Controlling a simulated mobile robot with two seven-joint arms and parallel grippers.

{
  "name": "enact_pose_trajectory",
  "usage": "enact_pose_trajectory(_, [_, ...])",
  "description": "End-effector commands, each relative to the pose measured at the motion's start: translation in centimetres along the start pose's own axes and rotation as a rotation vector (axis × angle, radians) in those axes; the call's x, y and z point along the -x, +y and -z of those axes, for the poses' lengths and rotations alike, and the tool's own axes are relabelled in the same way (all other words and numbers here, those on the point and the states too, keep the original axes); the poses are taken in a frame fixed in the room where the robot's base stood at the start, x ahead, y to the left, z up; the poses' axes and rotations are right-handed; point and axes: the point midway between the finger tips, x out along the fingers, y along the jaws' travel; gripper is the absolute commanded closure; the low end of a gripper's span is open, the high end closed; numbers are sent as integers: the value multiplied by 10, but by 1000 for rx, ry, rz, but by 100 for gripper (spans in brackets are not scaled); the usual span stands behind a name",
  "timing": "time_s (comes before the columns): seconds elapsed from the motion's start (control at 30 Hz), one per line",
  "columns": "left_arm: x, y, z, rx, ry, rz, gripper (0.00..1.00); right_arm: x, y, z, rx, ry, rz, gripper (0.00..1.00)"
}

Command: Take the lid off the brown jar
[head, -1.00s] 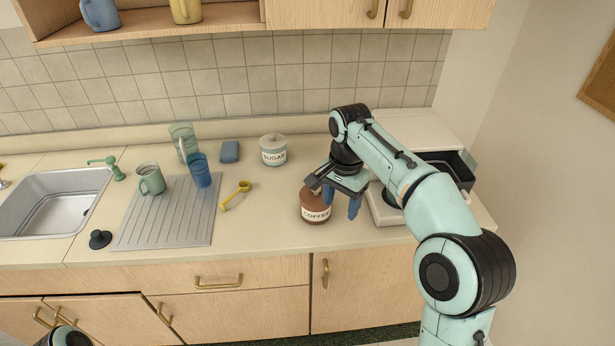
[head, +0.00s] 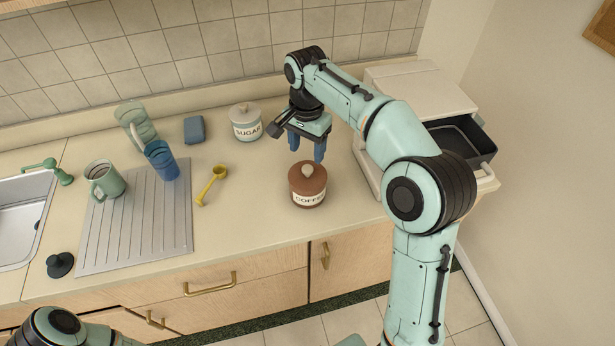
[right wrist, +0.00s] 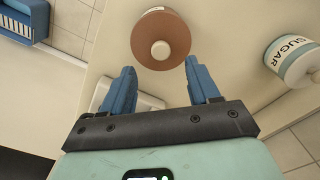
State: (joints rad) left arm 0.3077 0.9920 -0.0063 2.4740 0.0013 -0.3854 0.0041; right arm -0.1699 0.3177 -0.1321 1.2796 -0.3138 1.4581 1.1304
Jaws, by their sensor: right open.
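The brown jar (head: 307,190), labelled COFFEE, stands upright on the counter. Its brown lid (head: 307,174) with a pale round knob is on it. In the right wrist view the lid (right wrist: 161,38) shows from above, just beyond the fingertips. My right gripper (head: 306,155) is open and empty, with its blue fingers pointing down, behind and above the jar. In the right wrist view the right gripper (right wrist: 160,75) has its fingers spread on either side below the lid's knob, apart from it. Part of my left arm shows at the bottom left of the head view; its gripper is not visible.
A white sugar jar (head: 246,122) stands behind and left. A yellow scoop (head: 211,186), blue sponge (head: 194,130), drying rack (head: 130,235), green mug (head: 105,181) and blue cup (head: 161,160) lie further left. A white appliance (head: 415,85) with an open drawer (head: 460,142) stands right.

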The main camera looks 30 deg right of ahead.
Motion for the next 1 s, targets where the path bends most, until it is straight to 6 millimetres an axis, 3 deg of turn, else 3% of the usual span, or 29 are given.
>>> enact_pose_trajectory(0.27, [-6, -3, -3, 1, -4, 1, 57, -22, 1, 1, 0, 0, 0, 39])
enact_pose_trajectory(0.53, [-14, -8, -9, 4, -11, 4, 57, -61, 4, 2, 0, 0, 0, 39])
enact_pose_trajectory(0.83, [-14, -8, -9, 4, -11, 4, 57, -65, 3, 2, 0, 1, 2, 39])
enact_pose_trajectory(0.87, [-14, -8, -9, 4, -11, 4, 57, -65, 3, 2, 0, 1, 3, 46])
enact_pose_trajectory(1.0, [-14, -8, -9, 4, -11, 4, 57, -65, 3, 2, 0, 1, 3, 91])
